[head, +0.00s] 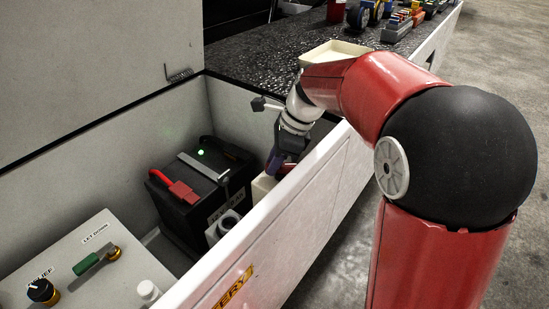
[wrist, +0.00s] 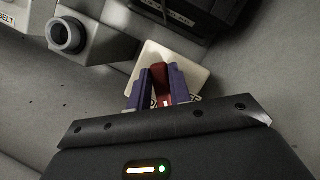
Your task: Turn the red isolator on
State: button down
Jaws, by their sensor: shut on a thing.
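The red isolator (wrist: 165,84) shows in the wrist view as a red handle in front of a cream plate (wrist: 197,73). My gripper (wrist: 160,76) has its two purple fingers closed on either side of the red handle. In the head view my gripper (head: 280,163) reaches down inside the open bay, beside a cream box (head: 262,187). The red handle is hidden there by the gripper and the bay wall. Lettering on the cream plate is partly covered by the fingers.
A black battery (head: 205,205) with a red clamp (head: 182,190) and a green light stands left of my gripper. A grey round socket (wrist: 66,35) sits nearby. The bay's white front wall (head: 290,205) runs close beside my arm. A control panel (head: 75,262) is at lower left.

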aim_at(286, 167)
jog(key=m, duration=0.1)
jog(key=m+t, duration=0.1)
jog(key=m, duration=0.1)
jog(key=shift+w+m, duration=0.2)
jog(key=shift+m, duration=0.1)
jog(key=shift+w+d+m+t+h, duration=0.15)
jog(key=shift+m+t, duration=0.25)
jog(key=shift+m, duration=0.55)
jog(key=shift+w+d+m+t+h, duration=0.1)
jog(key=shift+m+t+h, duration=0.25)
jog(key=shift+m, duration=0.6)
jog(key=c, duration=1.3)
grip_release()
jog(key=shift+v, duration=3.9)
jog(key=shift+s, duration=0.1)
